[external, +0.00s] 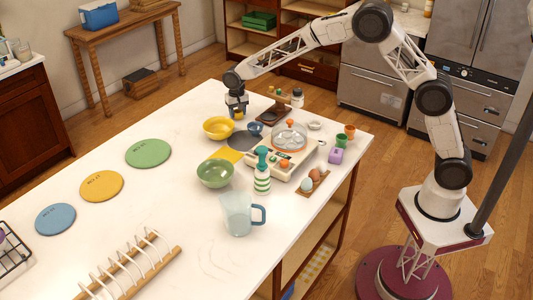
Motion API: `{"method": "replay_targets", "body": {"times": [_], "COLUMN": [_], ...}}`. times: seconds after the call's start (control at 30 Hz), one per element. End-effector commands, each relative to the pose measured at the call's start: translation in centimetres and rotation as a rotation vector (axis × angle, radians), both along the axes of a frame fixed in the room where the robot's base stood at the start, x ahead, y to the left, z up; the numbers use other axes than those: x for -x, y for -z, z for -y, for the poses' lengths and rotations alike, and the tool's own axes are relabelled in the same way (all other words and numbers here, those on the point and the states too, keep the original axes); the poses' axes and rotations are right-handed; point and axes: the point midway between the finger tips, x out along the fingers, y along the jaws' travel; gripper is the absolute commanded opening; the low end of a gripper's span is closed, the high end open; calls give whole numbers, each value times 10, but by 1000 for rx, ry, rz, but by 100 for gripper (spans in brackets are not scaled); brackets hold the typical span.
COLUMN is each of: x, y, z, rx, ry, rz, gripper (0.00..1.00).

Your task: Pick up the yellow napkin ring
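My gripper (238,111) points down over the far part of the white island top, just behind the yellow bowl. A small yellow thing (238,115), which looks like the yellow napkin ring, shows at the fingertips. The fingers hide most of it. It is too small to tell whether the fingers are closed on it or only around it, and whether it touches the counter.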

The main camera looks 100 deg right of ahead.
Motion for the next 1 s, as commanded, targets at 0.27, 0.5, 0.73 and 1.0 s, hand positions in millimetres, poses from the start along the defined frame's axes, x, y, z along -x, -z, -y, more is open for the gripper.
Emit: {"method": "replay_targets", "body": {"times": [0.27, 0.5, 0.73, 1.0], "x": [0, 0, 0, 14], "y": [0, -4, -21, -37], "z": [0, 0, 0, -9], "rx": [0, 0, 1, -1], "ry": [0, 0, 0, 0], "rz": [0, 0, 1, -1], "gripper": [25, 24, 24, 24]}}
